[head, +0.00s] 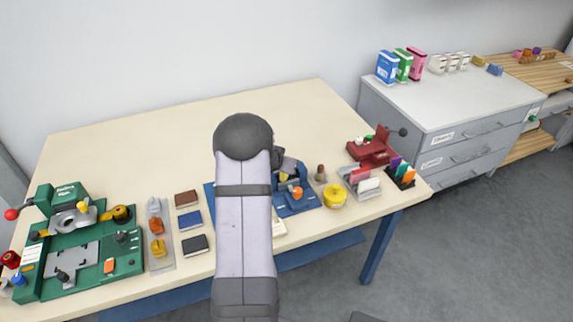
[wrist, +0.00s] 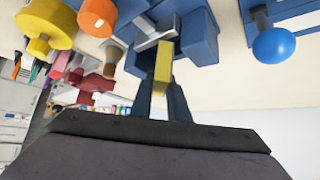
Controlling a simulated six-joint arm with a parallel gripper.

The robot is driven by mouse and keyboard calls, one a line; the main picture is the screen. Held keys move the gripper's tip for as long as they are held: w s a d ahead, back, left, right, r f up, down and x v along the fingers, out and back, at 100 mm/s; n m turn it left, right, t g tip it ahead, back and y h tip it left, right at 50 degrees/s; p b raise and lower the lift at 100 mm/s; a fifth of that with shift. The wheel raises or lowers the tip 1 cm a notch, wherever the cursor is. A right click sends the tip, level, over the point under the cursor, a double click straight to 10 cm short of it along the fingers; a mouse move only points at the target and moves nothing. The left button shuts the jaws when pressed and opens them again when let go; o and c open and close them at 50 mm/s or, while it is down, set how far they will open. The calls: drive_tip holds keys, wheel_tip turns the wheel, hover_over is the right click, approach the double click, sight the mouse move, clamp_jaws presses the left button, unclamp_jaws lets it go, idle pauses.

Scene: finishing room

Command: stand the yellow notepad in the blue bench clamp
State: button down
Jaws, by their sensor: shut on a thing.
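The yellow notepad (wrist: 163,63) shows edge-on in the wrist view, as a narrow strip between the fingertips of my gripper (wrist: 165,92). My gripper is shut on it. The blue bench clamp (wrist: 200,42) is right beyond the notepad, with a silver bar and an orange knob (wrist: 97,18) near it. The notepad's far end overlaps the clamp's jaw area; I cannot tell whether it sits between the jaws or touches them.
A yellow round container (head: 334,196) and a small brown-topped object (head: 320,174) stand right of the clamp. A red vise (head: 372,150) and card holders (head: 362,182) are farther right. Small books (head: 191,220) and a green fixture (head: 90,250) are left. The table's back is clear.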

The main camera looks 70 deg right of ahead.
drive_tip(key=shift+f+b, duration=0.35)
drive_tip(key=shift+b, duration=0.25)
drive_tip(key=c, duration=1.7)
unclamp_jaws()
drive_tip(key=shift+r, duration=0.1)
drive_tip(key=shift+a+r+p, duration=0.1)
drive_tip(key=shift+r+p, duration=0.4)
drive_tip(key=shift+p, duration=0.2)
drive_tip(key=b+v, duration=0.1)
drive_tip(key=v, duration=1)
drive_tip(key=shift+a+r+b, duration=0.1)
drive_tip(key=shift+a+b, duration=0.2)
drive_tip(key=shift+b, duration=0.1)
